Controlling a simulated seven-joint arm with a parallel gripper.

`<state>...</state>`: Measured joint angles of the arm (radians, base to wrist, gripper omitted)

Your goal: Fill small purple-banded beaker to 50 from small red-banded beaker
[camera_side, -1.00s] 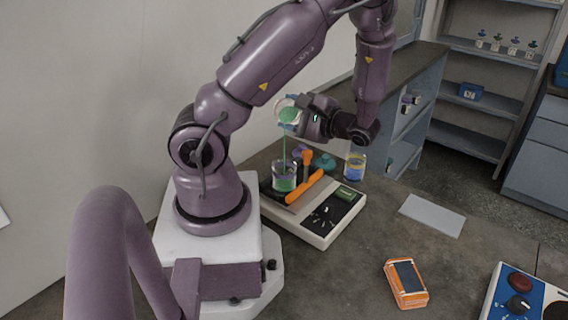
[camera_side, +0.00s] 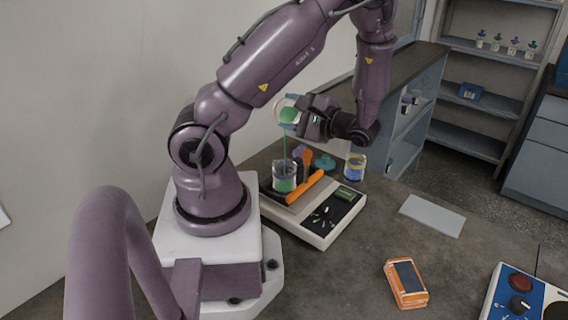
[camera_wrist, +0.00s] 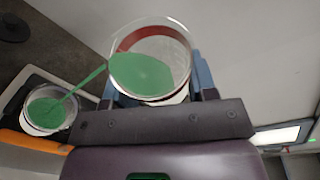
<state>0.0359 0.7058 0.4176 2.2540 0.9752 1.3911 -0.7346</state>
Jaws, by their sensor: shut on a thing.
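My gripper (camera_side: 301,116) is shut on the small red-banded beaker (camera_wrist: 155,50), whose red band shows in the wrist view. The beaker is tilted, and a thin stream of green liquid runs from its lip. The stream falls into the small purple-banded beaker (camera_side: 284,178), which stands upright on the pale device below and holds green liquid. This beaker also shows at the left of the wrist view (camera_wrist: 48,112), with the stream landing inside it. Its graduation marks are too small to read.
The pale device (camera_side: 318,232) has a dark panel and an orange bar (camera_side: 305,187). A blue-and-yellow beaker (camera_side: 355,167) stands behind it. An orange handheld device (camera_side: 405,284), a pale sheet (camera_side: 432,215) and a blue control box (camera_side: 522,296) lie to the right. Bench between them is clear.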

